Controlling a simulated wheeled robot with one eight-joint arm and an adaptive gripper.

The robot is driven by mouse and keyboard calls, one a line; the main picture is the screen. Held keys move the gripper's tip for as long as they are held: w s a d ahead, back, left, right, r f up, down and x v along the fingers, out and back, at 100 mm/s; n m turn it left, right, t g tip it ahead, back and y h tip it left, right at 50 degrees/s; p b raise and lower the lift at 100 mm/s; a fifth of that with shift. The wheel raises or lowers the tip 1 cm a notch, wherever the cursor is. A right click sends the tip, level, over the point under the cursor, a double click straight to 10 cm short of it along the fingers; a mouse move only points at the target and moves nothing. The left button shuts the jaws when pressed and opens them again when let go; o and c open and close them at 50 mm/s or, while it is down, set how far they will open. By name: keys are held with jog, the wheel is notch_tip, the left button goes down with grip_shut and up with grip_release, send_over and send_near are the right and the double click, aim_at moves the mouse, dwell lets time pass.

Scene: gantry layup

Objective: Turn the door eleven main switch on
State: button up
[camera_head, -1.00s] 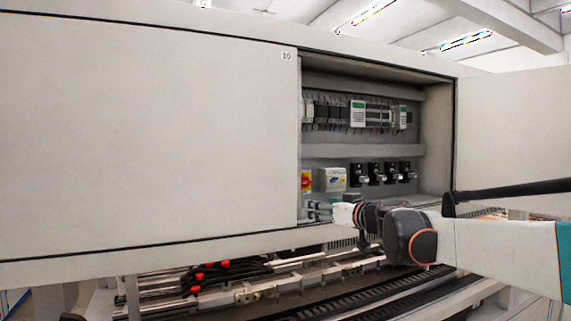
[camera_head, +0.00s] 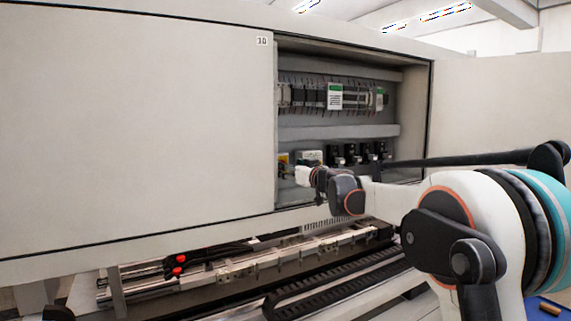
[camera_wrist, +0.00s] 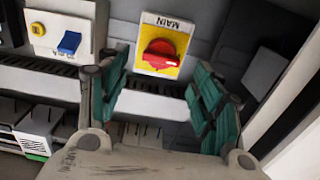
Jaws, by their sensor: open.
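The main switch (camera_wrist: 160,58) is a red rotary knob on a yellow plate marked MAIN, seen upside down in the wrist view. It also shows as a small yellow patch (camera_head: 283,159) in the head view, partly hidden by my gripper. My gripper (camera_wrist: 160,92) is open, with its teal-padded fingers spread to either side of the switch's line. The knob lies ahead of the fingertips, and nothing is between them. I cannot tell whether the fingers reach level with the knob, nor which on/off mark it points to.
A grey box with a blue rocker switch and yellow button (camera_wrist: 62,32) is beside the main switch. The closed door marked 10 (camera_head: 140,120) borders the open cabinet on the left. Black devices (camera_head: 360,152) sit to the right; rails and cable chains (camera_head: 330,285) run below.

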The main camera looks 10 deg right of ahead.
jog(key=shift+p+x, duration=0.5)
jog(key=shift+x, duration=1.55)
jog(key=c, duration=1.1)
